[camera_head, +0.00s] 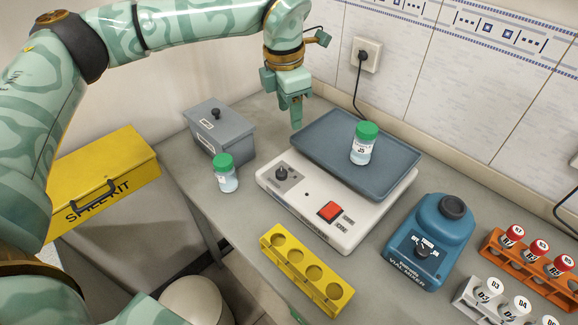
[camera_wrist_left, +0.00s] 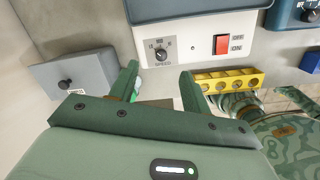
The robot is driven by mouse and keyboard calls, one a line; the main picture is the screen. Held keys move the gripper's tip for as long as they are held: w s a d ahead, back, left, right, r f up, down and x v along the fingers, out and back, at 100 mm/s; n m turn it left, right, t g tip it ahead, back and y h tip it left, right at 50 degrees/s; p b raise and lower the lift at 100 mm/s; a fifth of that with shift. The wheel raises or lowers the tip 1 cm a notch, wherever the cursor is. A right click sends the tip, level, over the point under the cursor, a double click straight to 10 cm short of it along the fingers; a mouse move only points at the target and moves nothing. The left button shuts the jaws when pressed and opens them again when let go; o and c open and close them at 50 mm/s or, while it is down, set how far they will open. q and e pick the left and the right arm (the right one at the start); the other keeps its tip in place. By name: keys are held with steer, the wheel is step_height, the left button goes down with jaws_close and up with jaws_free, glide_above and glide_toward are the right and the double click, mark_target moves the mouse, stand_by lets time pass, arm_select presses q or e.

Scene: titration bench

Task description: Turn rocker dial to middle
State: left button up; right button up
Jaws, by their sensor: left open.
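The rocker (camera_head: 315,229) is a white box with a grey platform on top. Its dark dial (camera_head: 281,173) sits on a grey panel at the left of its front. In the left wrist view the dial (camera_wrist_left: 161,54), marked SPEED, shows just beyond and between the fingers; its exact setting is too small to read. A red switch (camera_head: 330,211) is to its right. My left gripper (camera_head: 296,118) is open and empty, pointing down behind and above the dial, by the platform's left end, apart from the dial. My right gripper is not in view.
A green-capped bottle (camera_head: 363,145) stands on the platform (camera_head: 310,150). Another green-capped bottle (camera_head: 225,174) and a grey lidded box (camera_head: 218,130) stand left of the rocker. A yellow rack (camera_head: 300,276) lies in front, a blue vial mixer (camera_head: 432,245) to the right.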

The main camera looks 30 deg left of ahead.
mark_target(281, 172)
arm_select(q)
steer(key=f+n+b, duration=0.1)
steer(key=f, duration=0.4)
steer(key=s+f+g+b, duration=0.1)
steer(key=f, duration=0.5)
steer(key=a+f+n+b, duration=0.1)
steer(key=f+b, duration=0.1)
steer(key=f, duration=0.3)
steer(key=shift+s+a+f+n, duration=0.1)
steer(key=shift+s+f+n, duration=0.2)
steer(key=shift+s, duration=0.1)
steer(key=shift+y, duration=0.3)
steer(key=shift+r, duration=0.1)
steer(key=c, duration=1)
